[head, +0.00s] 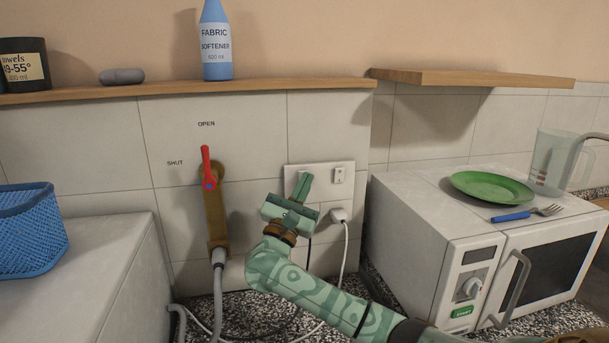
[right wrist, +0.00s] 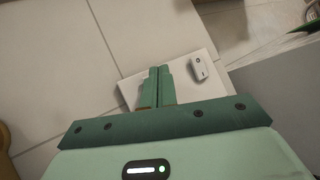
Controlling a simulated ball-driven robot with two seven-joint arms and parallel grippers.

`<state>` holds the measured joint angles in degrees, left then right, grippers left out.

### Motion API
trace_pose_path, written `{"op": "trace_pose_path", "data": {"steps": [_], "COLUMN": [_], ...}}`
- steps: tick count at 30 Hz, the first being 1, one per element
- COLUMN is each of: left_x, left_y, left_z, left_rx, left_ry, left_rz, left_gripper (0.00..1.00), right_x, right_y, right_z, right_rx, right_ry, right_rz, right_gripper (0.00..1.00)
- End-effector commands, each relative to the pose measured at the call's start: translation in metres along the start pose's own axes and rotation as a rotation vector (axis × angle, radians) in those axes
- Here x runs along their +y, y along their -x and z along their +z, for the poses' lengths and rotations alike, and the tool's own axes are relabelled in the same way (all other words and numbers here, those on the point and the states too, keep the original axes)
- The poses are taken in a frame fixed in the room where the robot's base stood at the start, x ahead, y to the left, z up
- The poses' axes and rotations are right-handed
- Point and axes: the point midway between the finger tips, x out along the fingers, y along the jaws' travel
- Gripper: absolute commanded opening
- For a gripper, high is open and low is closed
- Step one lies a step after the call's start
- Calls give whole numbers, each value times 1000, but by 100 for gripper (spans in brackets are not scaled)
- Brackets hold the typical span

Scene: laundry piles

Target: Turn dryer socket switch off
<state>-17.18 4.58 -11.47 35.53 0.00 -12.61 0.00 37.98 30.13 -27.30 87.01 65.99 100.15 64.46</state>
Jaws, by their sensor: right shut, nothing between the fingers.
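The white double socket plate (head: 330,172) is on the tiled wall between the tap and the microwave. Its right switch (head: 338,176) shows clear of my arm; a white plug (head: 338,215) with a white cable sits below it. My right gripper (head: 304,180) is shut and empty, its fingertips in front of the plate's left half, hiding what is there. In the right wrist view the shut fingers (right wrist: 158,72) overlap the plate (right wrist: 187,80), with the right switch (right wrist: 199,68) to their right. I cannot tell whether the fingertips touch. My left gripper is not in view.
A red-handled tap (head: 207,168) with a grey hose stands left of the plate. A white microwave (head: 420,220) carrying a green plate (head: 492,188) and a fork (head: 528,213) is close on the right. A wooden shelf (head: 180,88) runs above. A blue basket (head: 30,232) is at far left.

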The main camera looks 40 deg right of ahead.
Motion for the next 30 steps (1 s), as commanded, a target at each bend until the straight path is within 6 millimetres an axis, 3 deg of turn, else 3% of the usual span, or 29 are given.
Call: {"op": "trace_pose_path", "data": {"steps": [30], "left_x": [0], "left_y": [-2], "left_z": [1], "left_rx": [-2], "left_ry": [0], "left_rz": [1], "left_gripper": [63], "right_x": [1], "right_y": [-1], "right_z": [0], "right_rx": [0], "right_ry": [0], "right_rz": [1], "right_gripper": [0]}}
